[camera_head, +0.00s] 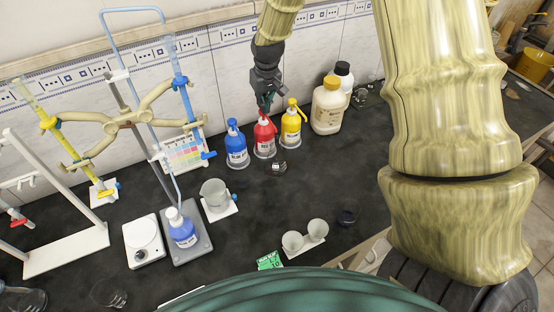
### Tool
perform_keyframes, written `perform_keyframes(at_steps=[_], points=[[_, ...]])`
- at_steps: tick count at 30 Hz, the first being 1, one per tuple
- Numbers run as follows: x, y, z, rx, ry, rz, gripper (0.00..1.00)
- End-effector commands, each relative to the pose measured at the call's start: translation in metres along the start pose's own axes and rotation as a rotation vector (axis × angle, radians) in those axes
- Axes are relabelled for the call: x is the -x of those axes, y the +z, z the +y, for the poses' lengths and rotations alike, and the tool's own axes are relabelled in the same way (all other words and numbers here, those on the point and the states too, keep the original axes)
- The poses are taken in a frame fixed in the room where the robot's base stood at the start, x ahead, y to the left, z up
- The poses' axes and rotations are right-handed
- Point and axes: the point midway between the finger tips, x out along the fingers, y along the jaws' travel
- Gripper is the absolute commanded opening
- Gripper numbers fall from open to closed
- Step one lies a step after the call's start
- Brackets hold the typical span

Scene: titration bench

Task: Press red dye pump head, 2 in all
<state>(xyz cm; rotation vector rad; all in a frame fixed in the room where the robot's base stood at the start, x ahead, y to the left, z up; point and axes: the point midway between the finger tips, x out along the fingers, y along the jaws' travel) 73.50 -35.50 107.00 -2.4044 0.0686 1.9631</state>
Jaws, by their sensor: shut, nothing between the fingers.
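The red dye bottle (265,141) stands on the dark bench near the tiled wall, between the blue dye bottle (236,147) and the yellow dye bottle (291,127). Its red pump head (263,117) is at the top of the bottle, just under my gripper (265,105). My gripper points down over the pump head with its fingers shut and nothing held. The fingers partly cover the top of the pump head. I cannot tell whether they touch it or how far down it is.
The yellow bottle is close on the right and the blue one close on the left. A large white jug (328,108) stands further right. A small glass (277,168) sits in front of the red bottle. A burette stand, a beaker (214,194) and a wash bottle (181,228) occupy the left.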

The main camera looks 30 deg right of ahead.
Motion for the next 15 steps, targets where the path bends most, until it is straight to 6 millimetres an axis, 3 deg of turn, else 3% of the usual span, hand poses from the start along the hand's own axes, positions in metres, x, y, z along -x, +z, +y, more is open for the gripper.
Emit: perform_keyframes(at_steps=[15], points=[[-0.015,0.004,0.000,0.000,0.000,-0.002,0.00]])
